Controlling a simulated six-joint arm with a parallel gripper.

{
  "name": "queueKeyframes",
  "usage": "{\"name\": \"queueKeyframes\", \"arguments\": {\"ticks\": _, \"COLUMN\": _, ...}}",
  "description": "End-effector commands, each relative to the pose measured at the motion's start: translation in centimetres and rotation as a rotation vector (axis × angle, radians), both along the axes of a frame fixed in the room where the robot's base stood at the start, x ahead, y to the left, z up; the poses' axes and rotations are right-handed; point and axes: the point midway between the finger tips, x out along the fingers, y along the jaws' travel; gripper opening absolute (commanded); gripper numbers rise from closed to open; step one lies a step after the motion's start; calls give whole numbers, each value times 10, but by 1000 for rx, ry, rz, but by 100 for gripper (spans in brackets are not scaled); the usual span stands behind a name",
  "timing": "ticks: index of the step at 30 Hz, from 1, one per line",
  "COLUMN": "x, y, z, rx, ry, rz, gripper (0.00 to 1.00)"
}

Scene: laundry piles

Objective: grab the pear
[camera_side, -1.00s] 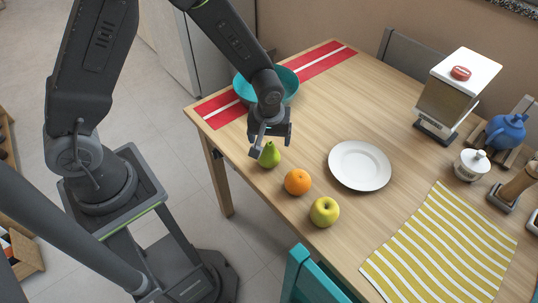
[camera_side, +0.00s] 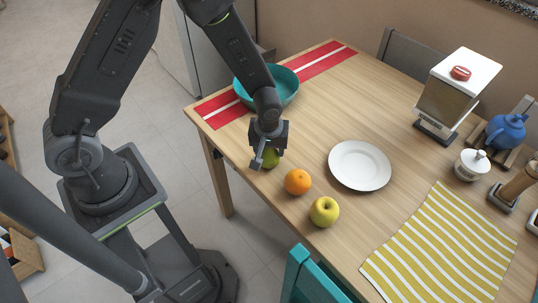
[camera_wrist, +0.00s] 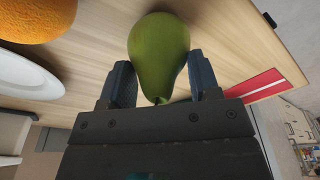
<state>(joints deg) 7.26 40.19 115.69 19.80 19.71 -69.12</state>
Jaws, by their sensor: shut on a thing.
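The green pear (camera_side: 271,157) is on the wooden table near its left edge, partly hidden behind my gripper in the side view. My gripper (camera_side: 267,158) is lowered over it and shut on it. In the wrist view the pear (camera_wrist: 158,50) lies between the two fingers of my gripper (camera_wrist: 160,82), its narrow end toward the palm. I cannot tell from these views whether the pear is lifted off the table.
An orange (camera_side: 298,182) and a yellow-green apple (camera_side: 324,212) sit just right of the pear. A white plate (camera_side: 360,165) lies further right. A teal bowl (camera_side: 285,82) stands on a red runner (camera_side: 218,108) behind. A striped yellow cloth (camera_side: 440,250) covers the front right.

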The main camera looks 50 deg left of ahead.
Motion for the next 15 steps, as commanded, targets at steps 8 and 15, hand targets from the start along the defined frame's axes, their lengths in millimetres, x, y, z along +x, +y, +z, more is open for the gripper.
{"name": "queueKeyframes", "arguments": {"ticks": 8, "x": 0, "y": 0, "z": 0, "rx": 0, "ry": 0, "rz": 0, "gripper": 29}}
{"name": "queueKeyframes", "arguments": {"ticks": 15, "x": 0, "y": 0, "z": 6, "rx": 1, "ry": -1, "rz": 0, "gripper": 29}}
